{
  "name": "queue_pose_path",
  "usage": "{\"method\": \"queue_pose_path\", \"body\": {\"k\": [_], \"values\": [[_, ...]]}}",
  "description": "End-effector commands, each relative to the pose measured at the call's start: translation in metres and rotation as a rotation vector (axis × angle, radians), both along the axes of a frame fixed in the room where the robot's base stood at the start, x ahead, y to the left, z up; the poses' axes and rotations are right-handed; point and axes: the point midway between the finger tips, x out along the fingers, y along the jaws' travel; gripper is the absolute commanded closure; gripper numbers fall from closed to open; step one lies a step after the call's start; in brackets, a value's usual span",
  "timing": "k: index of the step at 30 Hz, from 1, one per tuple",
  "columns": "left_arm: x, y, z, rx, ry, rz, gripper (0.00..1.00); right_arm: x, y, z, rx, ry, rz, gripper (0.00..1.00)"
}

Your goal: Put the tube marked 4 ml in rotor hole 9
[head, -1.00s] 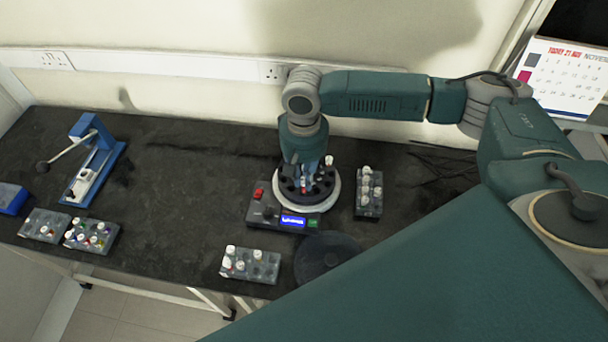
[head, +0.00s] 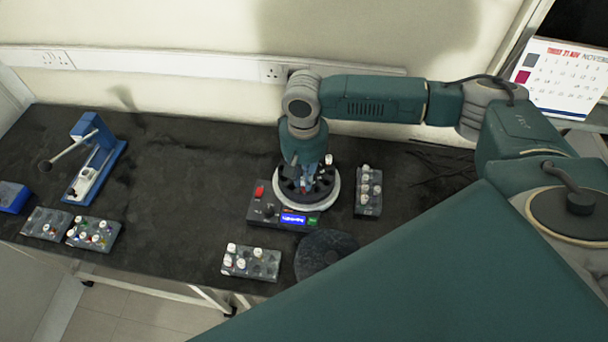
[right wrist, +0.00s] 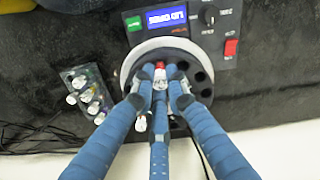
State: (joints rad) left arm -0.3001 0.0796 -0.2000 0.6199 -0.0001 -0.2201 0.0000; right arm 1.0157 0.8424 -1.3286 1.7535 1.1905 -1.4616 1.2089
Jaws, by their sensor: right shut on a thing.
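The centrifuge (head: 267,213) stands on the bench with its lid open and its dark rotor (head: 320,187) showing inside a white ring. My right gripper (head: 305,186) points down over the rotor. In the right wrist view its blue fingers (right wrist: 160,82) are closed around a small clear and white tube (right wrist: 160,86) over the rotor. A red spot lies just beyond the fingertips. The tube's marking and the hole numbers are too small to read, and I cannot tell how deep the tube sits. Another white-capped tube (head: 329,159) stands at the rotor's far side. My left gripper is out of view.
A rack with several capped tubes (head: 373,211) stands right of the centrifuge. Another rack (head: 270,275) stands in front, beside the round dark lid (head: 340,242). More racks (head: 112,245) and a blue lever device (head: 92,165) stand left.

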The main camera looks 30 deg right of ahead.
Motion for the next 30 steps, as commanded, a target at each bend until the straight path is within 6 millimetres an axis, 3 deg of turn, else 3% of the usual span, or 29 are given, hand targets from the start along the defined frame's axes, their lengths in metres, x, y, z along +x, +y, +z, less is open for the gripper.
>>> {"method": "queue_pose_path", "body": {"k": [14, 30], "values": [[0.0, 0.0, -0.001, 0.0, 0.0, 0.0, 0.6, 0.0, 0.0, -0.002, 0.0, 0.001, 0.0, 0.95], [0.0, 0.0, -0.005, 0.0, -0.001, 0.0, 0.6, 0.0, 0.0, -0.018, 0.0, 0.001, 0.0, 0.95]]}}
